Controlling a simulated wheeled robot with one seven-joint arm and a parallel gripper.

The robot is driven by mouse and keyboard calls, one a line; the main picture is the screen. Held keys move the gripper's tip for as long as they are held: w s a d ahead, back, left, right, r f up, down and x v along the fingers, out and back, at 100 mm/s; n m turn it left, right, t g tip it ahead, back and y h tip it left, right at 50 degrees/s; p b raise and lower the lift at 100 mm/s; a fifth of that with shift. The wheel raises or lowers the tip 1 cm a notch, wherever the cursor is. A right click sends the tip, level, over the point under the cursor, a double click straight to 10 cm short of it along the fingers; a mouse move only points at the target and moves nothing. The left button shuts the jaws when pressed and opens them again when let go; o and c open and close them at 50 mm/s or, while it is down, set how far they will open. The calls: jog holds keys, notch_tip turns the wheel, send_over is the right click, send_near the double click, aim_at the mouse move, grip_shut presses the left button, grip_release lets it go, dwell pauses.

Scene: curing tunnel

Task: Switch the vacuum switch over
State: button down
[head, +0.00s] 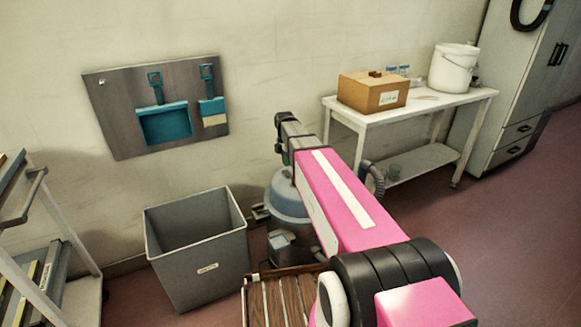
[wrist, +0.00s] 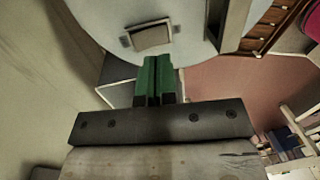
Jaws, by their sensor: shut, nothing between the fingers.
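The vacuum (head: 285,203) stands on the floor against the wall, a rounded body with a pale blue lid, partly hidden behind my pink arm. In the wrist view its pale lid (wrist: 190,48) fills the top middle. The vacuum switch (wrist: 150,36) is a grey-beige rectangular rocker in a dark frame on that lid. My gripper (wrist: 157,60) has green fingers pressed together with nothing between them. In the picture its tips lie just below the switch, apart from it. In the head view the switch cannot be made out.
A grey bin (head: 200,240) stands left of the vacuum, and a slatted wooden piece (head: 283,300) is in front. A white table (head: 425,105) with a cardboard box (head: 372,92) and a white bucket (head: 453,68) stands to the right. Red floor (head: 480,215) is clear at right.

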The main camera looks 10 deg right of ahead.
aim_at(289, 175)
notch_tip(289, 175, up, 10)
jog(key=s, duration=0.1)
jog(key=shift+d, duration=0.2)
jog(key=shift+s, duration=0.2)
